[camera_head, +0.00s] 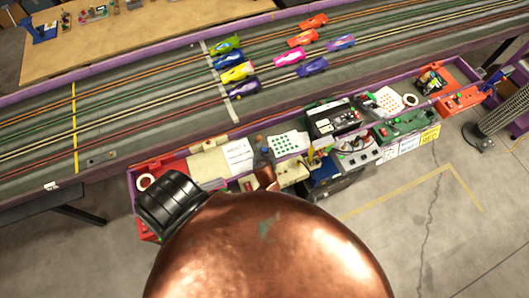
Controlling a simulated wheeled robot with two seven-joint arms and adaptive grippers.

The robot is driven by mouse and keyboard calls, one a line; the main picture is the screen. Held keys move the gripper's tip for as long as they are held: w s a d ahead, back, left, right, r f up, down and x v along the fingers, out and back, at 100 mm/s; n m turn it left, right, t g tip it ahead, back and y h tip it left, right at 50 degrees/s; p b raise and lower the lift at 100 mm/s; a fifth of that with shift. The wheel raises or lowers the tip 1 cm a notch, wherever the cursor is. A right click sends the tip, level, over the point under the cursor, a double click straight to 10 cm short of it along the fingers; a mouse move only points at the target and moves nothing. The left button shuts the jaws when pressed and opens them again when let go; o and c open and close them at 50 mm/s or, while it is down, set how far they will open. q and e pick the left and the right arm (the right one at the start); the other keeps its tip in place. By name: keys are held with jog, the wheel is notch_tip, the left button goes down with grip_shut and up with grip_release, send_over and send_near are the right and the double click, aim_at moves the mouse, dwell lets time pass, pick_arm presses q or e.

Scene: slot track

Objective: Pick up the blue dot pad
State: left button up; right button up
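A white pad with rows of small dots (288,145) lies in the purple-edged tray below the track. A second white dotted pad (388,101) lies further right in the tray. The dots are too small for me to be sure which pad is the blue one. My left gripper (265,165) appears just beyond my copper-coloured arm, close to the left side of the nearer pad. My arm hides most of it, so I cannot tell how its fingers stand. I see nothing held. My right gripper is not in view.
The tray (133,190) also holds a printed sheet (238,157), a black boxed device (333,119), tape rolls and a green board (405,123). Several toy cars stand on the slot track (120,110) behind it. Bare floor (400,215) lies in front at the right.

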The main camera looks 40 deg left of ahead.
pick_arm(q)
grip_shut()
dwell(0.3)
